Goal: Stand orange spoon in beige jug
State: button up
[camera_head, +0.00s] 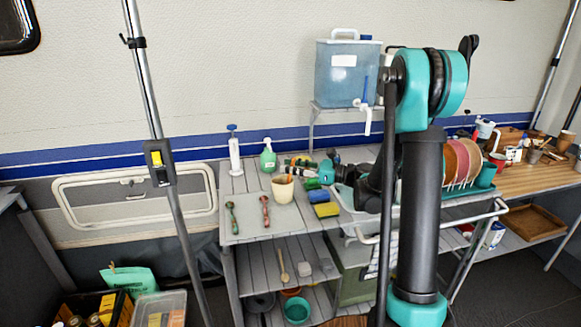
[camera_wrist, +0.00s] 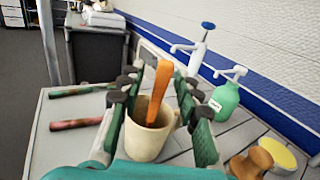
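The beige jug (camera_head: 285,192) stands upright on the grey slatted table. It also shows in the wrist view (camera_wrist: 142,142). The orange spoon (camera_wrist: 159,90) stands in the jug, leaning slightly, with its upper part sticking out above the rim and its lower end hidden inside. My gripper (camera_wrist: 160,96) is open, its two fingers on either side of the spoon and jug, with visible gaps to the spoon. In the head view my gripper (camera_head: 304,172) is beside and above the jug, small and partly unclear.
A green spoon (camera_head: 232,218) and a reddish spoon (camera_head: 265,211) lie left of the jug. A white pump bottle (camera_head: 234,154) and a green spray bottle (camera_head: 268,157) stand behind.

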jog(key=v, duration=1.1)
jog(key=shift+d, duration=0.4)
jog(key=s+f+n+h, duration=0.1)
jog(key=s, duration=0.1)
jog(key=s+a+f+n+h, duration=0.1)
jog(key=s+f+n+h, duration=0.1)
jog(key=s+a+f+n+h, duration=0.1)
jog(key=s+f+n+h, duration=0.1)
jog(key=shift+s+a+f+g, duration=0.15)
jog(key=shift+s+a+g, duration=0.05)
jog(key=shift+s+g, duration=0.2)
jog(key=s+d+f+n+h, duration=0.5)
jog(key=s+d+n+h, duration=0.1)
jog(key=s+d+n, duration=0.1)
jog(key=s+d+f+n+h, duration=0.5)
jog(key=s+d+n+h, duration=0.1)
jog(key=s, duration=0.4)
jog(key=d+n, duration=0.1)
jog(key=n, duration=0.1)
jog(key=shift+d+n+t+h, duration=0.15)
jog(key=shift+n+t+h, duration=0.15)
jog(key=shift+n, duration=0.1)
